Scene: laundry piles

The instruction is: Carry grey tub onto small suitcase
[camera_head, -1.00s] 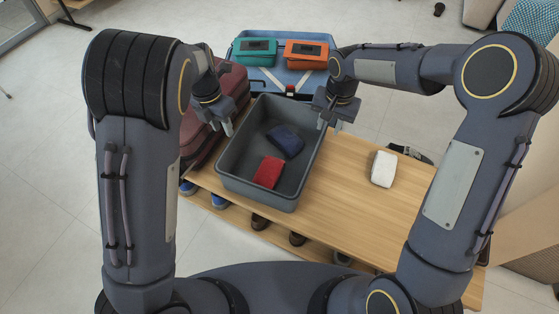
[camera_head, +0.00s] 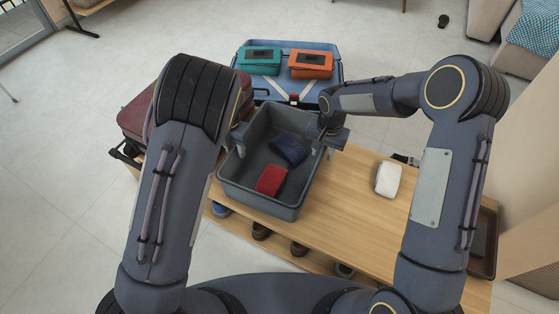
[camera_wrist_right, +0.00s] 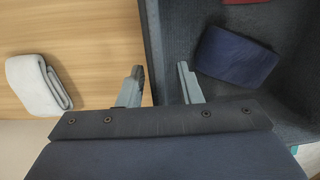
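The grey tub (camera_head: 226,182) stands on the wooden bench with a folded red cloth (camera_head: 271,180) and a dark blue cloth (camera_head: 289,150) inside. My left gripper (camera_head: 232,150) is at its left rim, apparently open, with a fingertip on either side. My right gripper (camera_head: 325,146) is at its right rim. In the right wrist view its fingers (camera_wrist_right: 160,86) stand apart, one on each side of the tub wall (camera_wrist_right: 158,40). A maroon suitcase (camera_head: 137,120) lies left of the tub, partly hidden by my left arm. A blue suitcase (camera_head: 287,84) lies behind the tub. I cannot tell which is the small one.
A teal pouch (camera_head: 260,61) and an orange pouch (camera_head: 310,65) lie on the blue suitcase. A folded white cloth (camera_head: 388,179) lies on the bench (camera_head: 350,215), right of the tub. Several shoes stand below the bench. A brown tray (camera_head: 485,245) shows at right.

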